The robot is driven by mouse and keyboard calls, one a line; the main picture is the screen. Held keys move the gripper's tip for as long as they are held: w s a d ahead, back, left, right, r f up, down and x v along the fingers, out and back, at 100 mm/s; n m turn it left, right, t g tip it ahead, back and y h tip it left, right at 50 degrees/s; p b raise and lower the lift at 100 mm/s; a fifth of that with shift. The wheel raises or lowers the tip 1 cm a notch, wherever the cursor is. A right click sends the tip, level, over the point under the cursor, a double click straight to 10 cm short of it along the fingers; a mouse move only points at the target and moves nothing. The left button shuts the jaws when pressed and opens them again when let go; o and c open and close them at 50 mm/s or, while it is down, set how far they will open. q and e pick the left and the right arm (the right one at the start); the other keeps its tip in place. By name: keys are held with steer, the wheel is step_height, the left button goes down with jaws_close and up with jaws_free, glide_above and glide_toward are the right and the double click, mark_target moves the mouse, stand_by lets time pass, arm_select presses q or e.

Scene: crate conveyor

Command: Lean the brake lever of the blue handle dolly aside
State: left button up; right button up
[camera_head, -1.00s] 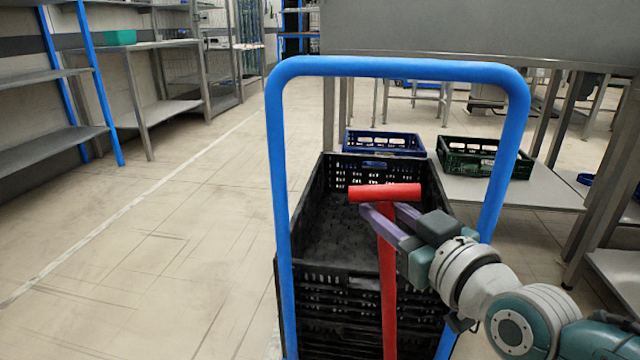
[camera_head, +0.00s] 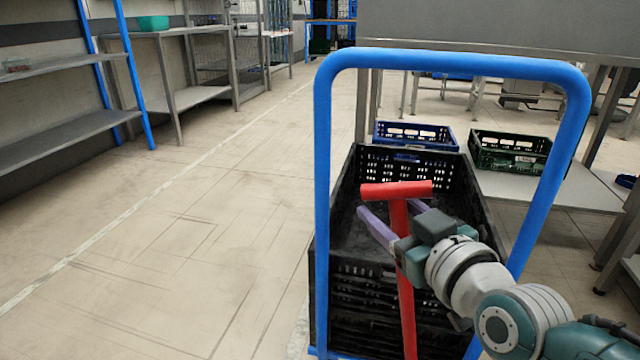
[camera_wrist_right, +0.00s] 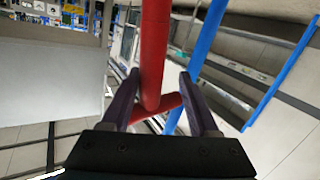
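The blue handle (camera_head: 455,62) of the dolly is an upright arch in front of black crates (camera_head: 352,290). The brake lever (camera_head: 404,270) is a red post with a red crossbar (camera_head: 396,190) on top, tilted slightly left in the head view. My right gripper (camera_head: 392,217) is just below the crossbar, with its purple fingers apart, one on each side of the post. In the right wrist view the red post (camera_wrist_right: 154,55) stands between the spread fingers, with a clear gap at the right finger. My left gripper is out of view.
A blue crate (camera_head: 415,134) and a green crate (camera_head: 508,151) stand on a low grey surface (camera_head: 550,190) behind the dolly. Grey shelving (camera_head: 70,135) lines the left wall. The floor (camera_head: 200,230) left of the dolly is clear.

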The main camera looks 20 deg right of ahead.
steer(key=shift+s+d+r, duration=0.1)
steer(key=s+r+p, duration=0.1)
steer(key=s+p, duration=0.3)
steer(key=s, duration=0.5)
steer(key=shift+s, duration=0.35)
steer(key=shift+r, duration=0.1)
